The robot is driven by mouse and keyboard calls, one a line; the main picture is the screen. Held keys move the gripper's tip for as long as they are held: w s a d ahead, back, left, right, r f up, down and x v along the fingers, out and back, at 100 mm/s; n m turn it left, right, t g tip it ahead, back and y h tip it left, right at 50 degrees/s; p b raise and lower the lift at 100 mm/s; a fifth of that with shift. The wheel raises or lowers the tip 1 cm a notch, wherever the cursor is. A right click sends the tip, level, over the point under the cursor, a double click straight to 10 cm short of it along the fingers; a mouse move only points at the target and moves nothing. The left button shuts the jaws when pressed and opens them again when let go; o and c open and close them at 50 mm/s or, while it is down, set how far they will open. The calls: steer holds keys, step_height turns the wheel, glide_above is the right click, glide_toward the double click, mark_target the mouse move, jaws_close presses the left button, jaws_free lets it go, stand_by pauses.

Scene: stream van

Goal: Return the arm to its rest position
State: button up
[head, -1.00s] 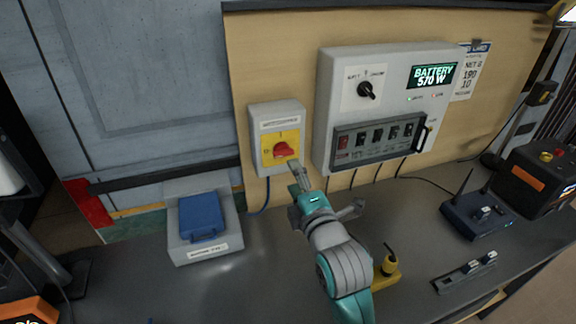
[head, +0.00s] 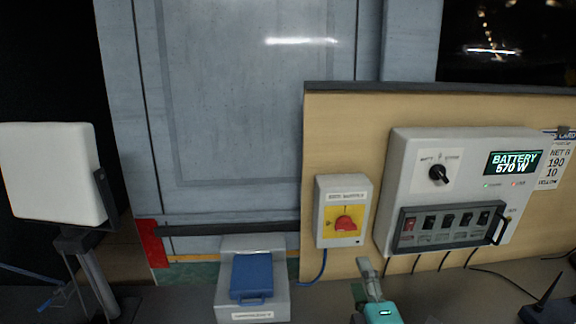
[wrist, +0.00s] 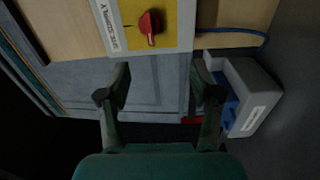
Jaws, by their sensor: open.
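My gripper (wrist: 160,95) is open and empty in the wrist view, its two fingers apart with nothing between them. In the head view only its top and part of my teal arm show at the bottom edge, below the yellow switch box. The red rotary knob (head: 345,223) sits on the yellow plate of that grey box (head: 328,239). In the wrist view the red knob (wrist: 150,23) is just beyond the fingers, near the top, and not touched by them.
A grey panel (head: 403,160) with a dial, a row of switches and a screen reading BATTERY 570 W is on the wooden board. A grey box with a blue lid (head: 251,276) stands left of my gripper. A white lamp panel (head: 52,172) is at far left.

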steer(key=s+f+m+g, duration=0.2)
steer(key=s+f+m, duration=0.7)
steer(key=s+f, duration=0.9)
steer(key=s+m+g, duration=0.1)
steer(key=s+m, duration=0.7)
steer(key=s, duration=1.4)
steer(key=shift+s+d+f+m, duration=0.15)
steer(key=shift+d+f+m, duration=0.1)
steer(key=shift+f+m, duration=0.1)
